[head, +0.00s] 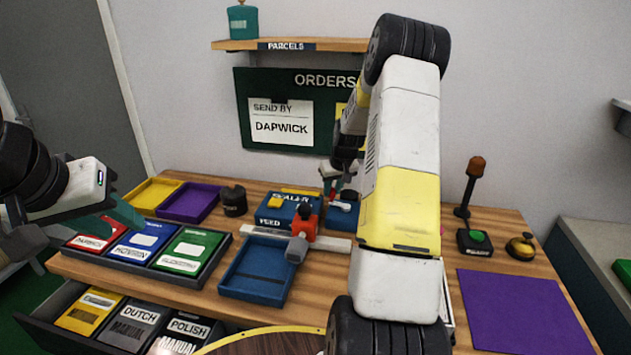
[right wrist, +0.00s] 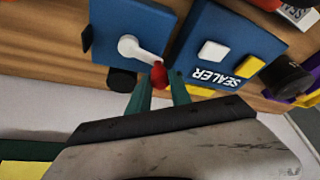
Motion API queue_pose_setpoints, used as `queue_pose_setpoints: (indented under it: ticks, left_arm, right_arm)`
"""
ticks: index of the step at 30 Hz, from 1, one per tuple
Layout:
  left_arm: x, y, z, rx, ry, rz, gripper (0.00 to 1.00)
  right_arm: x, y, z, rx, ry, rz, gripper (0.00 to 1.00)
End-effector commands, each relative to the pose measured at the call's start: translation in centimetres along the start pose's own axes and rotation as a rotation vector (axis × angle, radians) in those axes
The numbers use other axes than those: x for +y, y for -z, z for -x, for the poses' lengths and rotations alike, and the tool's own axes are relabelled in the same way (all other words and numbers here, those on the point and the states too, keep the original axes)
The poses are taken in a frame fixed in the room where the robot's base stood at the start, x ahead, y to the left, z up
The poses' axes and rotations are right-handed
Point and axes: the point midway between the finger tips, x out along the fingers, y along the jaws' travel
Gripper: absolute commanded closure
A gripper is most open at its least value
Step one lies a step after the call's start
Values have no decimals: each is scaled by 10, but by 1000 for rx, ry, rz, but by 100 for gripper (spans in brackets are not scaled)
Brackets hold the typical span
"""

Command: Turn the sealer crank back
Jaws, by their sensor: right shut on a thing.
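The blue sealer (head: 275,218) stands at the back middle of the table; its lettering also reads in the right wrist view (right wrist: 222,76). Next to it is a blue box (right wrist: 118,20) bearing a white crank (right wrist: 136,48) with a red knob (right wrist: 158,74). In the wrist view the crank arm slants from its hub to the knob, towards the sealer. My right gripper (right wrist: 160,90) is shut on the red knob with its teal fingers. In the head view my right arm partly hides the crank box. My left gripper (head: 122,212) hangs above the coloured trays, its fingers partly hidden.
An empty blue tray (head: 255,270) and a red and grey device (head: 303,225) lie in front of the sealer. A purple mat (head: 525,310) is clear at the right.

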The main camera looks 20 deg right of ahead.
Motion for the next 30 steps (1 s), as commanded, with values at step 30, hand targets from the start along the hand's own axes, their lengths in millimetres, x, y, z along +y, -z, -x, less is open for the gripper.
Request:
queue_pose_setpoints:
  ticks: [30]
  left_arm:
    - [0,0,0,0,0,0,64]
  right_arm:
    - [-7,-9,3,-3,91,218,73]
